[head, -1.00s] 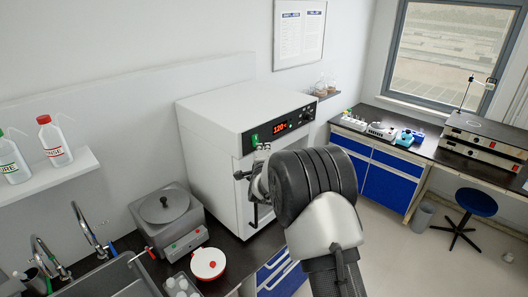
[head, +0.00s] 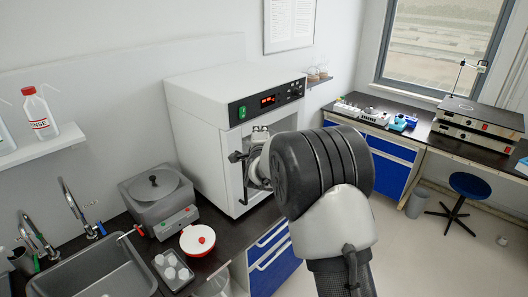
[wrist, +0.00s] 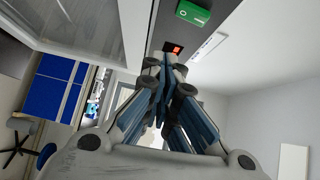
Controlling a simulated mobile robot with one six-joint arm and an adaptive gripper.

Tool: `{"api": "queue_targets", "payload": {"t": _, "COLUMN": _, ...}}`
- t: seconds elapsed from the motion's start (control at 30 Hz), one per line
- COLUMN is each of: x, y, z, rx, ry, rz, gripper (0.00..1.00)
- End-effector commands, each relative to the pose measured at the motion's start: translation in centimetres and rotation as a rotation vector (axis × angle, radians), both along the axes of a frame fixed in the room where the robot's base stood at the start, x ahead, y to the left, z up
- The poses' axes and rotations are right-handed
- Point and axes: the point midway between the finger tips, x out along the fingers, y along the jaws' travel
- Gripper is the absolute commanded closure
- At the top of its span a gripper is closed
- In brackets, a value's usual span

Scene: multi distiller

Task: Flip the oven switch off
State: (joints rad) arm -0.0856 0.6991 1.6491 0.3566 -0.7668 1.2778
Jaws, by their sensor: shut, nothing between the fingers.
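The oven (head: 195,125) is a white box on the dark counter, with a black control strip along the top of its front. Its green switch (head: 242,112) is at the strip's left end, beside a lit red display (head: 267,101). My gripper (head: 260,129) is shut and empty, in front of the oven, just below and right of the switch in the head view. In the wrist view, the green switch (wrist: 194,12) is at the top, above and right of my closed fingertips (wrist: 166,62), with a visible gap. The red display (wrist: 173,48) is partly hidden behind the fingertips.
A grey lidded bath (head: 155,195), a red-and-white pot (head: 197,240) and a sink (head: 95,270) are left of my arm. A shelf (head: 45,143) with bottles is on the left wall. The floor to the right is open, with a blue stool (head: 472,186).

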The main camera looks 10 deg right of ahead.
Motion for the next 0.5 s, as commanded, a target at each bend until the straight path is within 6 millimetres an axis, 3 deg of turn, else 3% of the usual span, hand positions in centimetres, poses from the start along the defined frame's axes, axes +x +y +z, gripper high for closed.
{"api": "queue_targets", "payload": {"t": 0.2, "x": -4.4, "y": 0.9, "z": -0.4, "rx": 0.000, "ry": 0.000, "rz": 0.003, "gripper": 1.00}}
{"api": "queue_targets", "payload": {"t": 0.5, "x": -7.1, "y": 1.3, "z": -0.7, "rx": 0.000, "ry": -0.001, "rz": 0.002, "gripper": 1.00}}
